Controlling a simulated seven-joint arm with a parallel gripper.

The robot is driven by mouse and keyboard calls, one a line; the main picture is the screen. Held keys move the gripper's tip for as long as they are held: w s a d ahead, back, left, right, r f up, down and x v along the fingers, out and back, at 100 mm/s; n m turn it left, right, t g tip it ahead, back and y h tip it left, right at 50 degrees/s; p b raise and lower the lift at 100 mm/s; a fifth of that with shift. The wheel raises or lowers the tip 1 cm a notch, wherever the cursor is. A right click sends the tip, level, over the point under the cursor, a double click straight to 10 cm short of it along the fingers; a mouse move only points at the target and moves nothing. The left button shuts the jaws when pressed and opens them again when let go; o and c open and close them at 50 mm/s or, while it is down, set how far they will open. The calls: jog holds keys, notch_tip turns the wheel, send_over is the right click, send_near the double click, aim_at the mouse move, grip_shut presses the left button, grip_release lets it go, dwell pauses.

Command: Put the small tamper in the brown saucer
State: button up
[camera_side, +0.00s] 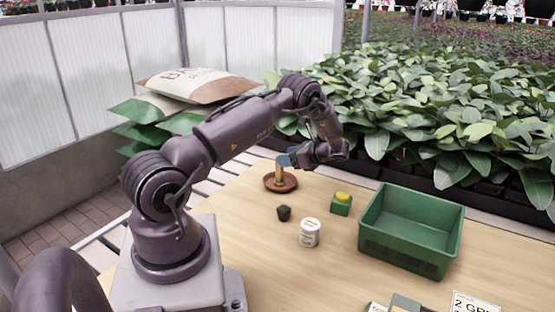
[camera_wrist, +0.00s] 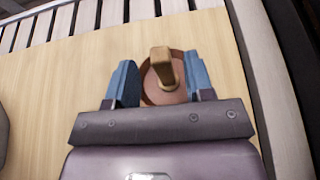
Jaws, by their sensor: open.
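The small tamper (camera_side: 279,173) is a light wooden piece. It stands roughly upright inside the brown saucer (camera_side: 268,185) on the table, near the far edge. In the wrist view the tamper (camera_wrist: 162,66) shows between my fingers with the saucer (camera_wrist: 178,96) beneath it. My gripper (camera_side: 285,160) is just above the saucer, at the tamper's upper end. Its blue fingers (camera_wrist: 160,62) are open, one on each side of the tamper, with visible gaps in the wrist view. The fingers hide part of the saucer's rim.
A green crate (camera_side: 400,250) stands at the right. A green block with a yellow top (camera_side: 341,204), a white tub (camera_side: 309,233) and a small dark pot (camera_side: 284,213) stand between it and the saucer. Leafy plants (camera_side: 450,120) line the far side.

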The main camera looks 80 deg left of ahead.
jog(key=w+d+r+n+t+h, duration=0.25)
jog(key=w+d+r, duration=0.35)
jog(key=d+r, duration=0.55)
jog(key=s+d+r+n+t+h, duration=0.25)
jog(key=d+r+t, duration=0.35)
jog(key=d+r, duration=0.55)
jog(key=s+d+r+n+t+h, duration=0.1)
jog(key=s+d+n+t+h, duration=0.1)
jog(key=s+d, duration=0.5)
jog(key=s+d+r+n+t+h, duration=0.2)
jog(key=s+d+t, duration=0.2)
jog(key=s+d, duration=0.3)
jog(key=d, duration=0.3)
jog(key=shift+s+t+h, duration=0.25)
jog(key=shift+t+h, duration=0.05)
jog(key=shift+t, duration=0.05)
